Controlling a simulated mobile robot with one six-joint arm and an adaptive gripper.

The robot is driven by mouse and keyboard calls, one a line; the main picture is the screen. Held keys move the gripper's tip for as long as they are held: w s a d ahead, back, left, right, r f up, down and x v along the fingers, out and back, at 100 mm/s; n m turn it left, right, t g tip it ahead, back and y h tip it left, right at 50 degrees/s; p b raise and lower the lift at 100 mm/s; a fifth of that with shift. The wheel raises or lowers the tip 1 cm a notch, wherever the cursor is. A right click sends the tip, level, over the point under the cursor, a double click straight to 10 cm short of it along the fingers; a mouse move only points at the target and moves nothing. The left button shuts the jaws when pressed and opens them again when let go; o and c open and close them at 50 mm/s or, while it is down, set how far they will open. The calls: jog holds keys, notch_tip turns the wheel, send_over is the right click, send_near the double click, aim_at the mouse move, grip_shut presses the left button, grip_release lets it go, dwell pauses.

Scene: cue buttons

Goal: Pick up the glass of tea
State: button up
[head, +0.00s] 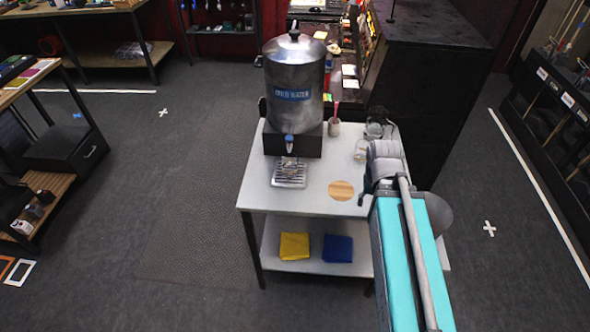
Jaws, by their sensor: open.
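A small clear glass (361,150) stands on the white table top, just left of my wrist. It is small in the picture, and I cannot make out the tea in it. My gripper (374,130) is the dark shape at the end of my arm, just beyond and to the right of the glass. It is open and looks empty, with its fingers partly hidden by my wrist. I cannot tell whether it touches anything.
A large metal water dispenser (295,85) stands left on the table (312,200), with a drip tray (290,173). A pale cup (334,128) holds a red stick. A round wooden coaster (341,190) lies in front. A black cabinet (430,90) rises behind my arm.

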jog(key=shift+a, duration=0.25)
jog(key=o, duration=0.4)
jog(key=shift+a+f, duration=0.1)
jog(key=shift+o, duration=1)
jog(key=shift+w+a+f+b, duration=0.1)
jog(key=shift+w+f+b, duration=0.1)
jog(key=shift+b, duration=0.1)
jog(key=w+a+f+m+t+h+b, duration=0.2)
jog(key=w+a+f+h+b, duration=0.1)
jog(key=w+a+b, duration=0.3)
jog(key=w+a+f+m+t+h+b, duration=0.25)
jog(key=w+a+f+h+b, duration=0.2)
jog(key=a, duration=0.25)
jog(key=w+a+r+m+t+b, duration=0.1)
jog(key=a+t+b, duration=0.2)
jog(key=a, duration=0.6)
jog(key=w+a+r+m+t+b, duration=0.1)
jog(key=a+t+b, duration=0.3)
jog(key=a, duration=0.5)
jog(key=shift+w+a+h+b, duration=0.35)
jog(key=shift+w+h+b, duration=0.1)
jog(key=shift+w+b, duration=0.2)
jog(key=shift+m+t, duration=0.25)
